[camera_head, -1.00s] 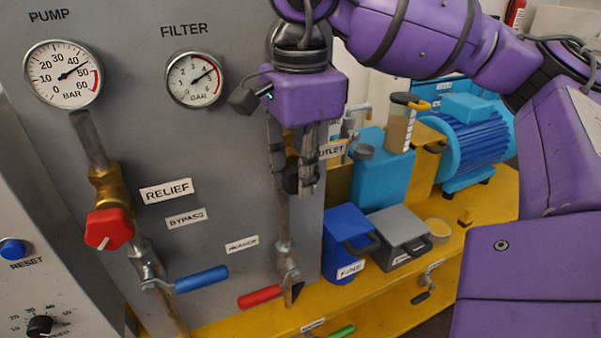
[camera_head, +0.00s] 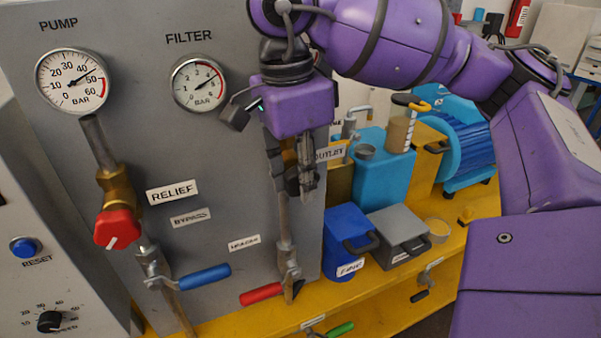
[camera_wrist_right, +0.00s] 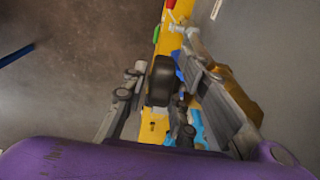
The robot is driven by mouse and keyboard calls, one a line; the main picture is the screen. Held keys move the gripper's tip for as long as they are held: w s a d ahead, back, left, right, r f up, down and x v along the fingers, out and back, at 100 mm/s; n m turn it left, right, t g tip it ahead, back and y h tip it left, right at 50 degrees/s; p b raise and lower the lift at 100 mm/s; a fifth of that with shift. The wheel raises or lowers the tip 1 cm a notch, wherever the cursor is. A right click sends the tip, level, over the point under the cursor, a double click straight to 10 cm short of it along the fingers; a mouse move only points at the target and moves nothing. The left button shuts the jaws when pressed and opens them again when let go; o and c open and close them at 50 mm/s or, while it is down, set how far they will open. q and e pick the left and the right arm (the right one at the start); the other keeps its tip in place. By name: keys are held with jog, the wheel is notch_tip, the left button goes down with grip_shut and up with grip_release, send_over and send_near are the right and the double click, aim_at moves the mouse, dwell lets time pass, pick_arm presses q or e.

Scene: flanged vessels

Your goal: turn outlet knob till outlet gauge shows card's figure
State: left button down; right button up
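My right gripper (camera_head: 292,185) points down in front of the grey panel, beside the partly covered OUTLET label (camera_head: 329,154). A dark round knob, apparently the outlet knob (camera_head: 292,181), sits between its fingers; the arm and fingers hide part of it. In the right wrist view the black knob (camera_wrist_right: 161,82) is between the two fingers of the right gripper (camera_wrist_right: 164,75). The left finger looks close against it; contact on the right side is unclear. My left gripper is not in view.
The pump gauge (camera_head: 72,83) reads a little above 40 bar, the filter gauge (camera_head: 199,84) about 4. A red relief knob (camera_head: 117,229), blue lever (camera_head: 204,277) and red lever (camera_head: 261,294) stick out from the panel. Containers stand on the yellow bench (camera_head: 452,245) at right.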

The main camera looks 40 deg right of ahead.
aim_at(293, 169)
jog(key=shift+w+a+r, duration=0.1)
jog(key=shift+a+r, duration=0.1)
jog(key=shift+r, duration=1.8)
jog(key=shift+a+r, duration=0.2)
jog(key=shift+r, duration=1.75)
jog(key=shift+w+a+r, duration=0.1)
jog(key=shift+a+r, duration=0.1)
jog(key=shift+r, duration=1.8)
